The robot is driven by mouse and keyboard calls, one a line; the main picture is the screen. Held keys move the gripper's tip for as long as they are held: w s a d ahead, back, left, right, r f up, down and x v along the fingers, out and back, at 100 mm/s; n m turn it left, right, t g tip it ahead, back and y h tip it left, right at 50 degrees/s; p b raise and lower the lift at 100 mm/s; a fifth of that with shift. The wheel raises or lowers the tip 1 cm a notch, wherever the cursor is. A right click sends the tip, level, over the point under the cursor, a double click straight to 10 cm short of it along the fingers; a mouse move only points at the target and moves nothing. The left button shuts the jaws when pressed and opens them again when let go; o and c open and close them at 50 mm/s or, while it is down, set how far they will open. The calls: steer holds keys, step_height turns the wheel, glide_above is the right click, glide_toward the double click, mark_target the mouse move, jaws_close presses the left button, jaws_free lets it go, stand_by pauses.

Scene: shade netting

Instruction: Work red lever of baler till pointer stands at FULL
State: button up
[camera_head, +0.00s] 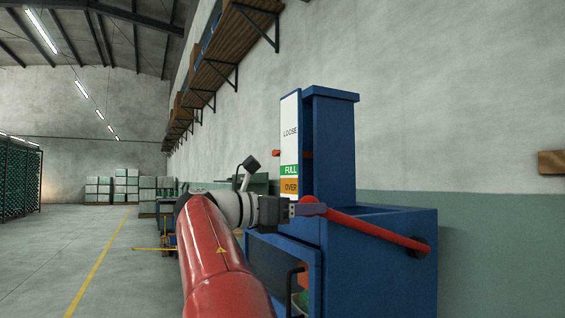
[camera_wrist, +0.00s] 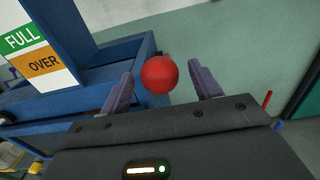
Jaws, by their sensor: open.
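The blue baler (camera_head: 375,275) stands right of centre in the head view. Its upright scale (camera_head: 290,140) reads LOOSE on white, FULL on green and OVER on orange. Red bits (camera_head: 276,153) show at both scale edges, apparently the pointer, level with the white just above the green band. The red lever (camera_head: 370,228) slopes from a dark pivot at right up to its end at my gripper (camera_head: 308,208). In the wrist view the lever's round red knob (camera_wrist: 160,75) sits between my two open purple fingers, with gaps on both sides.
A grey and green wall (camera_head: 490,240) runs close behind the baler. Wooden shelves on brackets (camera_head: 225,50) hang high on it. Stacked bales (camera_head: 126,185) stand far back. Open floor with a yellow line (camera_head: 95,265) lies to the left.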

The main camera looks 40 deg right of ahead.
steer(key=v, duration=0.5)
stand_by(0.3)
steer(key=o, duration=0.6)
steer(key=v, duration=0.7)
steer(key=shift+a+f, duration=0.1)
steer(key=shift+a, duration=0.3)
stand_by(0.6)
